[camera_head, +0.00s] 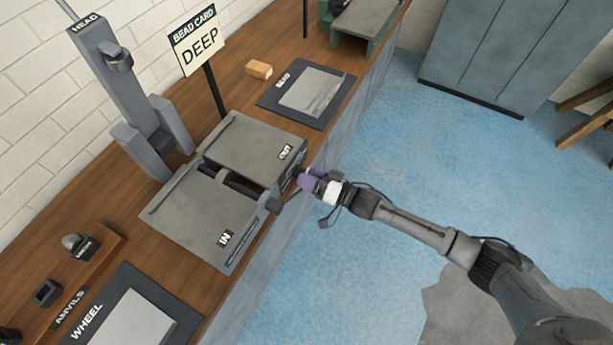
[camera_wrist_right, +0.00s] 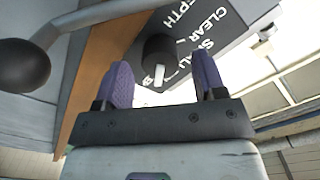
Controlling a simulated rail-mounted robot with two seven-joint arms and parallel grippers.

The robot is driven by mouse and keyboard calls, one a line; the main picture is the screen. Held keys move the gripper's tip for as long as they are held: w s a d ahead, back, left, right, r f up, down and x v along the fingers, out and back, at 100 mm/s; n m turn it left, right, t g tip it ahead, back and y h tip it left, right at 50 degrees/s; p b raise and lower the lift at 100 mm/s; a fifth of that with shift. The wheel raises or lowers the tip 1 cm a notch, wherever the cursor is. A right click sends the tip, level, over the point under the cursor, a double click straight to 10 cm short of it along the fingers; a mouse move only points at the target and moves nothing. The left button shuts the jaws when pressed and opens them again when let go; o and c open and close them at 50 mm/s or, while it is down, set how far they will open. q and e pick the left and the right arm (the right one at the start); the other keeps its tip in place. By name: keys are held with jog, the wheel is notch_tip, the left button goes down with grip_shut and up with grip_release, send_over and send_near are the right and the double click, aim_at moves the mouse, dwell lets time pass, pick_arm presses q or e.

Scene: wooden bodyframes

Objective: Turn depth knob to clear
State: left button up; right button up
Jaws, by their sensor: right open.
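The depth knob (camera_wrist_right: 157,48) is a dark round knob with a white pointer mark, on a dark plate (camera_wrist_right: 222,32) lettered "DEPTH", "CLEAR" and a partly hidden word starting with "S". The white mark points down in the right wrist view, towards my gripper. My right gripper (camera_wrist_right: 162,72) is open, its two purple fingers on either side of the knob in that view; I cannot tell whether they touch it. In the head view, my right gripper (camera_head: 307,181) is at the front side of the grey machine by the "OUT" table and hides the knob. My left gripper is not in view.
A grey lever with a dark ball (camera_wrist_right: 22,65) is left of the gripper in the wrist view. The machine's "IN" table (camera_head: 195,215) and "OUT" table (camera_head: 250,150) sit on the wooden bench. A "BEAD CARD" sign (camera_head: 197,42) reads "DEEP". Blue floor in front is open.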

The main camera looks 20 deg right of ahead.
jog(key=shift+w+a, duration=0.35)
jog(key=shift+w, duration=0.05)
jog(key=c, duration=0.9)
